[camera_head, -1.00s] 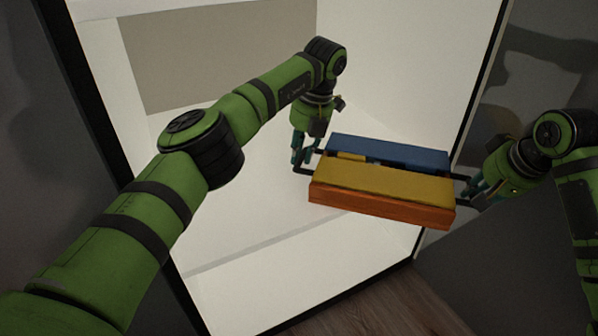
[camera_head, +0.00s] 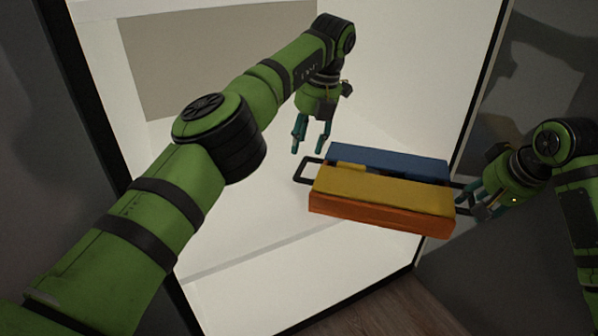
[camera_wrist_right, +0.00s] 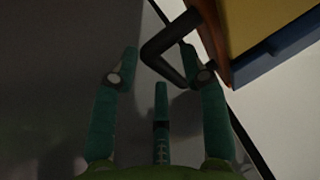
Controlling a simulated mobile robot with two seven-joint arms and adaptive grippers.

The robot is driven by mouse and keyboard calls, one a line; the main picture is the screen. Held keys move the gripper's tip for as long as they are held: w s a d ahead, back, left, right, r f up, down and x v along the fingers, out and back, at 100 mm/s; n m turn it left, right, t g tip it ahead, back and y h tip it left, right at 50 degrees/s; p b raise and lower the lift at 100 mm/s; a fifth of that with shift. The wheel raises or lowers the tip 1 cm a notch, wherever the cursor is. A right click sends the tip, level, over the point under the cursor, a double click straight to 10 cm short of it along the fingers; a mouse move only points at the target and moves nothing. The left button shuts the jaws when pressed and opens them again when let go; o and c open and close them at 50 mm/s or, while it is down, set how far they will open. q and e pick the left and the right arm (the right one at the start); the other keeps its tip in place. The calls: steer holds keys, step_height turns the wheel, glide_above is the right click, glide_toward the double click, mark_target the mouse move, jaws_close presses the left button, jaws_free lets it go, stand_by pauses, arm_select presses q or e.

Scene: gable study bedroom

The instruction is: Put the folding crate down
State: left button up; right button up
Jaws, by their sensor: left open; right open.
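The folding crate shows in the head view with an orange front wall (camera_head: 375,215), yellow and blue parts and a black handle at each end. It is at the white compartment; whether its whole underside bears on the floor there cannot be told. My left gripper (camera_head: 309,148) is open and empty, above and apart from the crate's left handle (camera_head: 307,172). My right gripper (camera_head: 472,204) is open at the right end. In the right wrist view the right handle (camera_wrist_right: 158,55) reaches between my right gripper's (camera_wrist_right: 162,75) spread fingers.
The white compartment (camera_head: 235,225) has a side wall (camera_head: 410,70) behind the crate and dark frame edges (camera_head: 480,90) at its sides. White floor is clear to the left of the crate. A wooden floor (camera_head: 385,305) lies below in front.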

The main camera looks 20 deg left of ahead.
arm_select(q)
steer(key=shift+d+r, duration=0.1)
steer(key=shift+r, duration=0.75)
arm_select(e)
steer(key=v, duration=1.2)
